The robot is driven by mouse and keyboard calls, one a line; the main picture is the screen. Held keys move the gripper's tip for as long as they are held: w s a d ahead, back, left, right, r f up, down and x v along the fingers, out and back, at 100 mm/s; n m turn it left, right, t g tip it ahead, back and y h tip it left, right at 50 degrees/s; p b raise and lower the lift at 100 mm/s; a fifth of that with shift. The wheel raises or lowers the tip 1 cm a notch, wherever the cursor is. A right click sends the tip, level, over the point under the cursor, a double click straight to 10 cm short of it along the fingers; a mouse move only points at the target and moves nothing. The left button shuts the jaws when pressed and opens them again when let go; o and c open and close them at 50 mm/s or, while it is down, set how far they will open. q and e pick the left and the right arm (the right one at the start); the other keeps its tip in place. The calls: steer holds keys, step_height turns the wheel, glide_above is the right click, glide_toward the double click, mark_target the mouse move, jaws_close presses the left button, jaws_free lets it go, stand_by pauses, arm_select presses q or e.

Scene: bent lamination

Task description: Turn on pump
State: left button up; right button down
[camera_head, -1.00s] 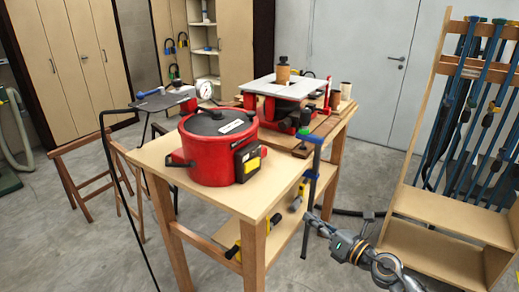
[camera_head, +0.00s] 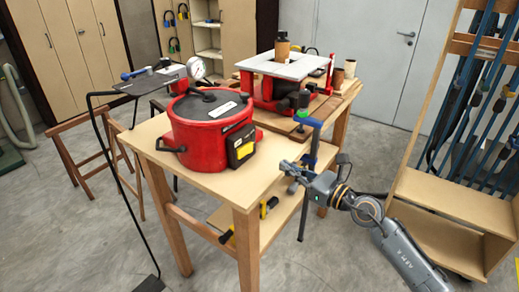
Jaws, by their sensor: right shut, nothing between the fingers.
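The pump is not clearly identifiable. A red round pot with a dark lid (camera_head: 210,125) stands on the wooden table (camera_head: 222,190) and looks like a vacuum chamber. A black box with a yellow part (camera_head: 241,147) is fixed to its front right side; it may be the pump's switch box. A pressure gauge (camera_head: 196,67) shows behind the pot. My right gripper (camera_head: 285,167) is shut and empty at the table's right edge, to the right of the box and apart from it. My left gripper is out of view.
A blue and black clamp (camera_head: 312,150) stands upright at the table's right edge, close to my right gripper. A red machine with a white top (camera_head: 290,67) is behind. A wooden clamp rack (camera_head: 448,205) stands at right. Yellow-handled tools (camera_head: 268,206) lie on the lower shelf.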

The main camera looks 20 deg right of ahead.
mark_target(252, 147)
steer(key=p+x, duration=0.1)
steer(key=x, duration=0.9)
steer(key=shift+w+a, duration=0.2)
steer(key=shift+w, duration=0.2)
steer(key=shift+f, duration=0.1)
steer(key=b, duration=0.2)
steer(key=shift+w+f+n+g+y+b, duration=0.25)
steer(key=shift+f+n+g+y+b, duration=0.05)
steer(key=shift+y+b, duration=0.1)
steer(key=shift+w+r+p, duration=0.1)
steer(key=shift+r+p, duration=0.2)
